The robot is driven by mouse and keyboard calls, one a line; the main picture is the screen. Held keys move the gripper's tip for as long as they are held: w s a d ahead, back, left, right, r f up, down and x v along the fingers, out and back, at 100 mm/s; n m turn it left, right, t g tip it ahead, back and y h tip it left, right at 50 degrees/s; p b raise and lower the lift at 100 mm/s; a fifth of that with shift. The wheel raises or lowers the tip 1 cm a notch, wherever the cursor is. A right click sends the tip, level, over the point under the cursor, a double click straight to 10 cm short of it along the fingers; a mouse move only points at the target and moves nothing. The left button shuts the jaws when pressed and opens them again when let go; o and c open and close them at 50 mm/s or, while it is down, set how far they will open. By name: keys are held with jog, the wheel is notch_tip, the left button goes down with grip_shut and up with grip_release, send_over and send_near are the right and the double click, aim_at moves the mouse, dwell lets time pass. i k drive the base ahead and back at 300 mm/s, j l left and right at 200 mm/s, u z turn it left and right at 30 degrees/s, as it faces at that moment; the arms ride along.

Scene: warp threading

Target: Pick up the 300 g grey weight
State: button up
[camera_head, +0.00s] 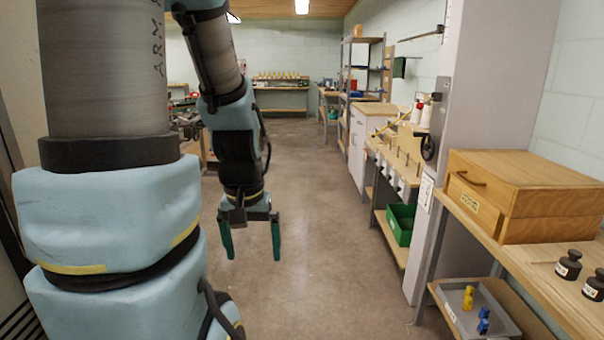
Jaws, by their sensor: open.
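I cannot make out a weight that is clearly the 300 g grey one. Two dark, knobbed weights with pale labels stand on the right-hand bench, one farther back (568,265) and one nearer at the picture's right edge (595,286). Their labels are too small to read. A yellow piece (468,298) and a blue piece (483,321) stand in a grey tray (507,322) on the lower shelf. My gripper (253,256) hangs open and empty over the floor at centre left, far from the weights, fingers pointing down.
A wooden box (540,198) sits on the right-hand bench (510,255), beside a pale column (480,120). Farther back are a workbench with pegs (395,160), a green bin (401,224) and shelving. The floor (320,220) down the middle is clear.

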aim_at(568, 268)
jog(key=k+l+u, duration=0.2)
jog(key=l, duration=0.35)
jog(key=k+l+u, duration=0.2)
jog(key=k+l, duration=0.2)
jog(key=k+l+u, duration=0.2)
jog(key=k+l, duration=0.2)
jog(key=l, duration=0.15)
